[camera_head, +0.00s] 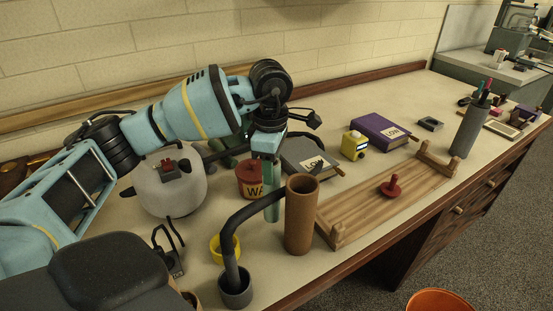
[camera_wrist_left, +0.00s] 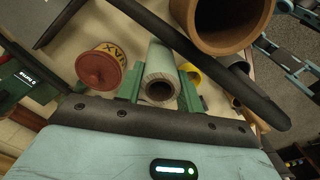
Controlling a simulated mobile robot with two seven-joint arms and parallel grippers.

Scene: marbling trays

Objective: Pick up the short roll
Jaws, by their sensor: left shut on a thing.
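The short roll (camera_wrist_left: 160,62) is a pale grey-green tube with a dark hollow end. In the left wrist view it sits between the two green fingers of my left gripper (camera_wrist_left: 161,82), which is shut on it. Whether the roll touches the table, I cannot tell. My right gripper is not in view.
Close by are the red wax pot (camera_head: 247,180), upright brown tube (camera_head: 300,220), dark cup (camera_head: 236,290) with a bent black bar, yellow ring (camera_head: 217,250) and white round vessel (camera_head: 168,193). A wooden rack (camera_head: 350,215) and purple book (camera_head: 381,133) lie to the right.

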